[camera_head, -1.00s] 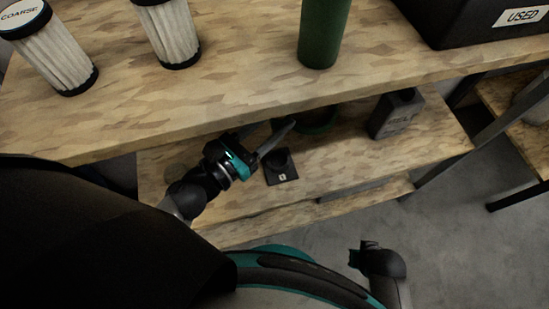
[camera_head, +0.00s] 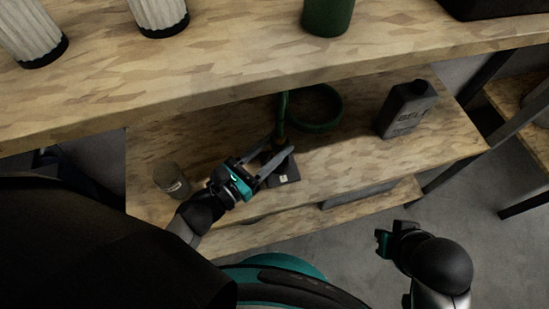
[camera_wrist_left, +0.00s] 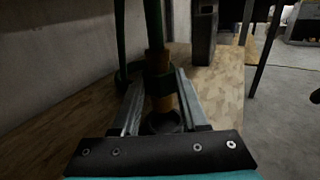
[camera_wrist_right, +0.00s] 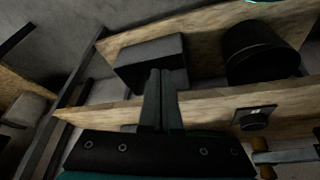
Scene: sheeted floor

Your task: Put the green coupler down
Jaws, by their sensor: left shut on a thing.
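The coupler (camera_wrist_left: 158,64) is a brownish-orange fitting with a dark collar, on the end of a green hose (camera_head: 282,106). My left gripper (camera_head: 281,150) is shut on it, and the coupler stands nearly upright between the fingers (camera_wrist_left: 160,88). A small black stand with a square, labelled base (camera_head: 287,176) is on the lower shelf just below the fingertips. Its round top (camera_wrist_left: 164,122) shows between the fingers in the left wrist view. I cannot tell whether the coupler touches it. My right gripper (camera_head: 382,241) is shut and empty, away from the shelf; its fingers (camera_wrist_right: 163,95) are together.
A green hose ring (camera_head: 338,108) and a dark grey canister (camera_head: 407,108) are on the lower shelf (camera_head: 345,155). A cup-like container (camera_head: 171,180) stands at its left. The upper shelf (camera_head: 230,60) overhangs the hose and carries filters (camera_head: 160,15) and a green cylinder (camera_head: 328,15).

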